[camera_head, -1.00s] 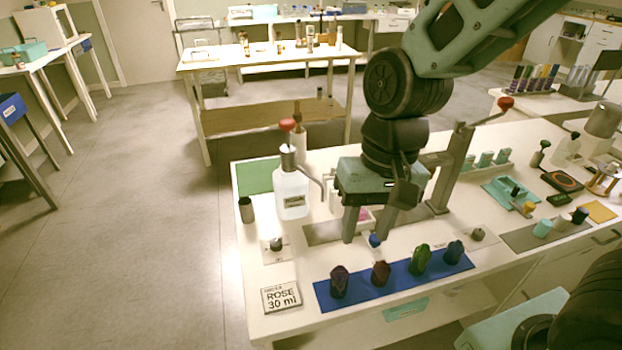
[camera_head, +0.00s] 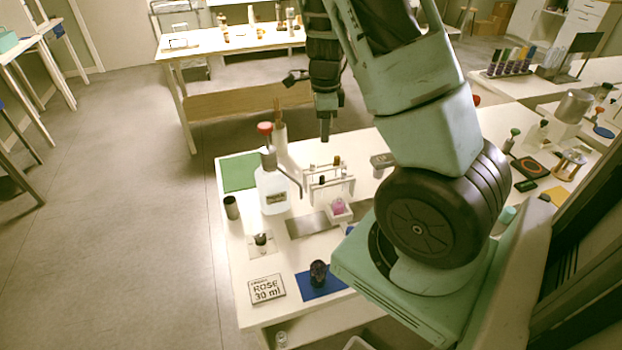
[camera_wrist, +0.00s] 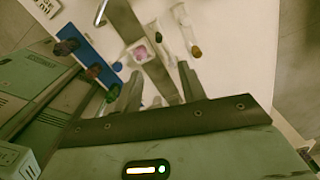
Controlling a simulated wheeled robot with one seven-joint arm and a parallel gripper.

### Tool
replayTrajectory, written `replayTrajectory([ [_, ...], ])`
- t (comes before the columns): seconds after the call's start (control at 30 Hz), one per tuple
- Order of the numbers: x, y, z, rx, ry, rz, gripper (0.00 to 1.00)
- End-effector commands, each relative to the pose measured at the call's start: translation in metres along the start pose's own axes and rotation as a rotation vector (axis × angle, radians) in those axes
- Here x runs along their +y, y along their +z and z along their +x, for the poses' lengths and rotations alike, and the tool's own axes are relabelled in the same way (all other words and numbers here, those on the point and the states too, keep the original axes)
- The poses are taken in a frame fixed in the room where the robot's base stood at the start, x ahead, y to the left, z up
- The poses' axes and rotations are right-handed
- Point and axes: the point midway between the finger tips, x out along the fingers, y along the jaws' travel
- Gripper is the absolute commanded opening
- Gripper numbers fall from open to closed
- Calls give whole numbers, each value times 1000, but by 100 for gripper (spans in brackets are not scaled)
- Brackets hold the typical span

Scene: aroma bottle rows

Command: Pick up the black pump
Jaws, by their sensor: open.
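A small black-topped piece (camera_head: 321,180), which looks like the black pump, stands in a white stand (camera_head: 347,181) in the head view. I cannot be sure it is a pump. An amber-topped piece (camera_head: 337,160) stands behind it. My gripper (camera_head: 326,128) is above and behind the stand in the head view. In the wrist view, its fingers (camera_wrist: 160,82) are spread apart with nothing between them.
A clear bottle with a red-knobbed pump (camera_head: 272,192) stands left of the stand. A pink-filled cup (camera_head: 339,207) is in front. Dark faceted bottles, one visible here (camera_head: 319,273), line the blue mat (camera_head: 318,291) beside the ROSE card (camera_head: 267,289). My arm hides much of the bench's right part.

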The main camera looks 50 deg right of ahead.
Motion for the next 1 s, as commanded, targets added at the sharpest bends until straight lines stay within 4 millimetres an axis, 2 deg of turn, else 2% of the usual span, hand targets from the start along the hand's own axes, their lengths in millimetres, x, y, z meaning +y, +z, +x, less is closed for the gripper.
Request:
replayTrajectory([
  [0.1,2,-1,27,2,6,2,41],
  [0.4,2,0,86,0,5,-2,41],
  [0.73,2,0,113,0,4,-4,41],
  [1.0,3,0,151,0,4,-3,41],
])
